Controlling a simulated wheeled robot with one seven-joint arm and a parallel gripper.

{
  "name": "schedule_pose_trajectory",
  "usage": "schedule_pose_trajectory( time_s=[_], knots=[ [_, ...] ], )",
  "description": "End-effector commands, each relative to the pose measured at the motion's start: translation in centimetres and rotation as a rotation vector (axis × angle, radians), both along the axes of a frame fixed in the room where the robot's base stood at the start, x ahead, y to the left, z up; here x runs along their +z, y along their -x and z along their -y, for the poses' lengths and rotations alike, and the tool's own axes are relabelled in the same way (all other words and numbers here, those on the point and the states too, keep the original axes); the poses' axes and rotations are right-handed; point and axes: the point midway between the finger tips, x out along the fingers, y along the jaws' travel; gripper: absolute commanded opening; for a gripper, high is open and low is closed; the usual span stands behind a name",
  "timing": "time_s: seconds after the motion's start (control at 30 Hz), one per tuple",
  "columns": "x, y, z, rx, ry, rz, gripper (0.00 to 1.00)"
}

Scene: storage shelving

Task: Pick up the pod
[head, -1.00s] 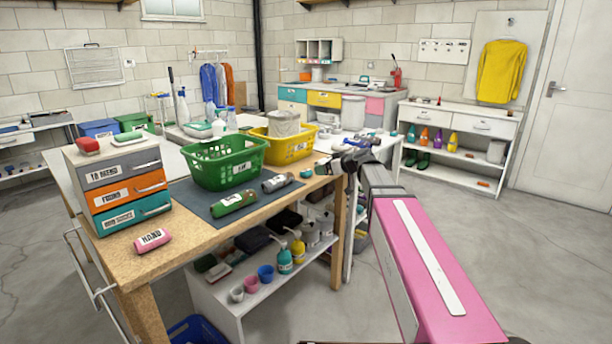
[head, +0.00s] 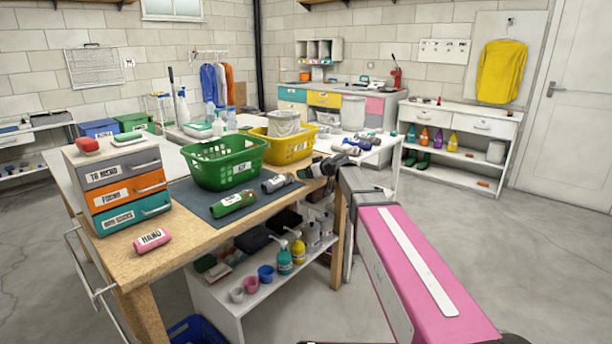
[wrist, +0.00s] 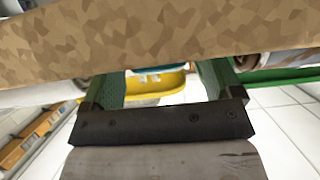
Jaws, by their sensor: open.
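Cylindrical pods lie on the wooden workbench: a green one (head: 234,203) and a grey one with dark ends (head: 277,183) on the dark mat, and a pink one (head: 152,240) at the front left. Which is the task's pod I cannot tell. My gripper (head: 322,168) is over the bench's right end, right of the grey pod and apart from it. In the wrist view my open gripper (wrist: 160,85) has nothing between its green-lined fingers. A speckled brown bench edge crosses close to the camera there. A grey rounded shape (wrist: 275,58), partly hidden, shows at the right.
A green basket (head: 205,172) and a yellow basket (head: 285,148) stand behind the pods. A drawer unit (head: 128,199) stands at the bench's left. A white shelf (head: 235,308) with bottles and cups sits under the bench.

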Motion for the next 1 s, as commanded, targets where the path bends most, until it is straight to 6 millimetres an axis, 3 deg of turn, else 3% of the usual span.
schedule_pose_trajectory(
  time_s=[0.1, 0.27, 0.73, 1.0],
  knots=[
    [0.0, 0.1, 0.1, 0.000, 0.000, 0.000, 0.82],
    [0.0, 0.1, 0.1, 0.000, 0.000, 0.000, 0.32],
    [0.6, 0.1, 0.1, 0.000, 0.000, 0.000, 0.32],
    [4.0, 0.1, 0.1, 0.001, 0.000, 0.002, 0.32]
  ],
)
